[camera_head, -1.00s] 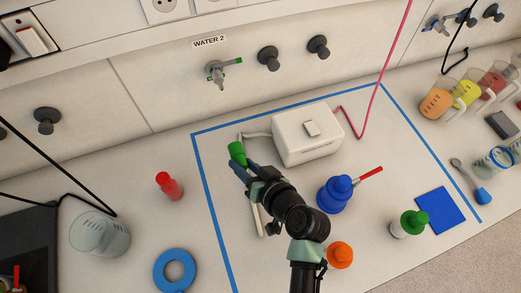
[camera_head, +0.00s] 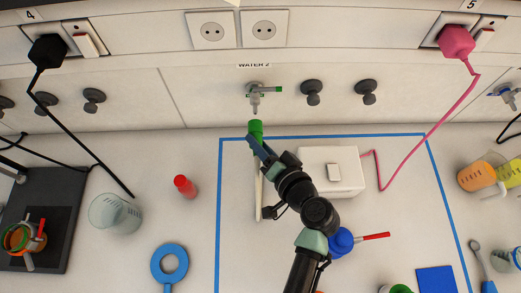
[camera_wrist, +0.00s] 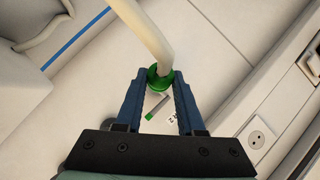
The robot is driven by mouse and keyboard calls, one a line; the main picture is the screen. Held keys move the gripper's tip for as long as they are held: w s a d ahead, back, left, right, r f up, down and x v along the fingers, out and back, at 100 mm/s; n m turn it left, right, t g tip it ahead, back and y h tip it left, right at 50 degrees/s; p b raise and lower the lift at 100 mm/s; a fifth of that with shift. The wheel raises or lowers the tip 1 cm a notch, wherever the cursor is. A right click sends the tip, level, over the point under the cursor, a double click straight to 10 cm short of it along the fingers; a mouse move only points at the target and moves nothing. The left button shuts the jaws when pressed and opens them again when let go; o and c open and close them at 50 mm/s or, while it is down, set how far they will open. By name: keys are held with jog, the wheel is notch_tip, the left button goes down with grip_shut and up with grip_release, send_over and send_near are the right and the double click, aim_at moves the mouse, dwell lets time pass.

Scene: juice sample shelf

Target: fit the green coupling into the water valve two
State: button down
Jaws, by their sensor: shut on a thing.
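The green coupling (camera_head: 255,130) is held between the blue fingers of my gripper (camera_head: 259,144), just below the water valve two (camera_head: 256,96) in the head view. A small gap shows between the coupling's top and the valve's outlet. The grey valve has a green-tipped handle pointing right and sits on the wall under the "WATER 2" label. In the wrist view, my gripper (camera_wrist: 159,82) is shut on the coupling (camera_wrist: 159,77), with a pale hose (camera_wrist: 147,32) running from it. The valve (camera_wrist: 156,107) shows beyond it, partly hidden.
The white box (camera_head: 331,172) stands right of my gripper, inside the blue tape outline (camera_head: 219,210). A red bottle (camera_head: 185,186) and a glass beaker (camera_head: 114,213) stand left. Two dark knobs (camera_head: 312,92) (camera_head: 365,91) are right of the valve. A pink cable (camera_head: 408,155) hangs at right.

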aim_at(261, 126)
jog(key=shift+w, duration=0.75)
jog(key=shift+w+b, duration=1)
jog(key=shift+w, duration=0.85)
dwell(0.4)
jog(key=shift+w+r, duration=0.15)
jog(key=shift+r, duration=0.1)
dwell(0.3)
jog(key=c, duration=0.9)
grip_release()
jog(key=o, duration=0.5)
jog(key=shift+w+f, duration=0.2)
jog(key=shift+c, duration=0.2)
jog(key=shift+s, duration=0.25)
jog(key=b+v, duration=0.3)
jog(key=v, duration=0.9)
jog(key=shift+s+r+b, duration=0.2)
jog(key=shift+s+b, duration=0.1)
jog(key=shift+d, duration=0.15)
